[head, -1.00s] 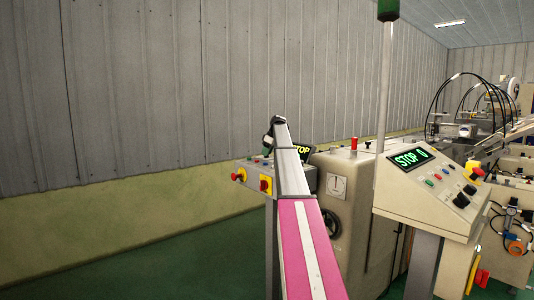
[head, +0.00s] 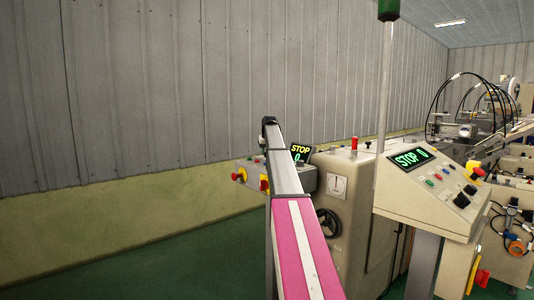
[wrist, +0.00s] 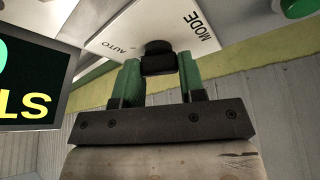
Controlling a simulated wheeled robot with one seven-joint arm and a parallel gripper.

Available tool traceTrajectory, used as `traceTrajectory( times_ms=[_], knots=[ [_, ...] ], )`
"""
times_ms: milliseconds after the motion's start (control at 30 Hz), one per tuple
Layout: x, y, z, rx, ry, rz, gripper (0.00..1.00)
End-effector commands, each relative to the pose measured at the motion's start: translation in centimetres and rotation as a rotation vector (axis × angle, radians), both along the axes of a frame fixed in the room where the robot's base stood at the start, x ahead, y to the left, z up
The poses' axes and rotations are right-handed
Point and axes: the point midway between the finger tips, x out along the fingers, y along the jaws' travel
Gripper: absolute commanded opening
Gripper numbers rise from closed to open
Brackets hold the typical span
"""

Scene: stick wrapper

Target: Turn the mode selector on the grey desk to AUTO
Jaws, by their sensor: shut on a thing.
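In the wrist view, the mode selector is a black knob (wrist: 158,62) on a pale plate (wrist: 115,30) lettered MODE and AUTO. My gripper (wrist: 158,68) has its two green fingers shut on the knob, one on each side. The word AUTO lies to the left of the knob, and MODE to its right. I cannot tell which mark the knob points at. In the head view, part of the grey desk (head: 250,172) shows behind my arm. The selector and my gripper are hidden there.
A dark display (wrist: 35,85) stands close on the left in the wrist view, and a green button (wrist: 298,8) is at the top right. In the head view, a beige console (head: 425,190) with a STOP display and a post stand to the right.

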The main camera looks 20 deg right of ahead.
Motion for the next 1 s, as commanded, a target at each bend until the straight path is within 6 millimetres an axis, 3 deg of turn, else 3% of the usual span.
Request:
traceTrajectory(
  times_ms=[433,1000],
  knots=[
    [0.01,0.06,0.02,0.001,0.001,-0.265,0.14],
    [-0.01,0.07,0.01,0.001,0.002,-0.321,0.14]
  ],
)
